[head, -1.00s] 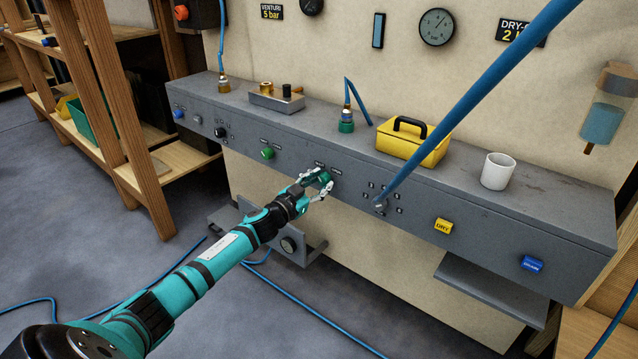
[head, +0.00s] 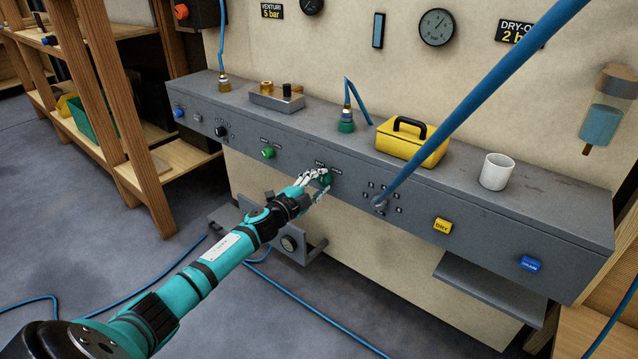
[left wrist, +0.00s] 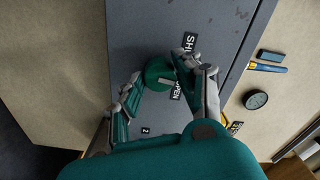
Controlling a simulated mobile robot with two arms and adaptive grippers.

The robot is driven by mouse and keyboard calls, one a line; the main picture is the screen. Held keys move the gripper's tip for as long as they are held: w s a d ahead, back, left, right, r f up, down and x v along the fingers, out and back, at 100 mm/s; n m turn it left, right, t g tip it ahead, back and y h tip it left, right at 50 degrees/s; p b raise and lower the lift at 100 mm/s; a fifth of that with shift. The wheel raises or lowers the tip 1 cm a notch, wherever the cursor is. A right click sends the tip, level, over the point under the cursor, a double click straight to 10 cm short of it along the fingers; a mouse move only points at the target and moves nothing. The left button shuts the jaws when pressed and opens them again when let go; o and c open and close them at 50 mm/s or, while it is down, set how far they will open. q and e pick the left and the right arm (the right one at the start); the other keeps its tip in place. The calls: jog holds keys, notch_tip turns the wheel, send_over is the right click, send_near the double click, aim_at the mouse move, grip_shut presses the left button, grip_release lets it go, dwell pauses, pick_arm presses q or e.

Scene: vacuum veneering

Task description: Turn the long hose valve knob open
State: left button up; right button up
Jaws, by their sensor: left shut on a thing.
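A dark green round valve knob (head: 326,178) sits on the sloped front of the grey console. It also shows in the left wrist view (left wrist: 157,71), with a short pale mark on its face that points toward the OPEN label (left wrist: 177,90). A SHUT label (left wrist: 189,46) is beyond that one. My left gripper (head: 320,187) is shut on this knob, a finger on either side; in the left wrist view its fingers (left wrist: 163,88) flank it. The fingers partly hide the knob in the head view. My right gripper is not in view.
A second green knob (head: 268,153) is to the left on the console (head: 560,235). A thick blue hose (head: 470,98) crosses in front on the right. A yellow box (head: 408,149) and a white mug (head: 496,171) stand on top. A grey bracket shelf (head: 492,295) juts out below.

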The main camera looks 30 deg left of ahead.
pick_arm(q)
jog(key=m, duration=0.3)
jog(key=shift+f+m, duration=0.1)
jog(key=shift+m, duration=0.2)
jog(key=shift+m+b, duration=0.55)
jog(key=shift+m, duration=1.25)
jog(key=o, duration=1.1)
jog(key=shift+o, duration=0.2)
jog(key=s, duration=1.2)
jog(key=shift+a, duration=0.45)
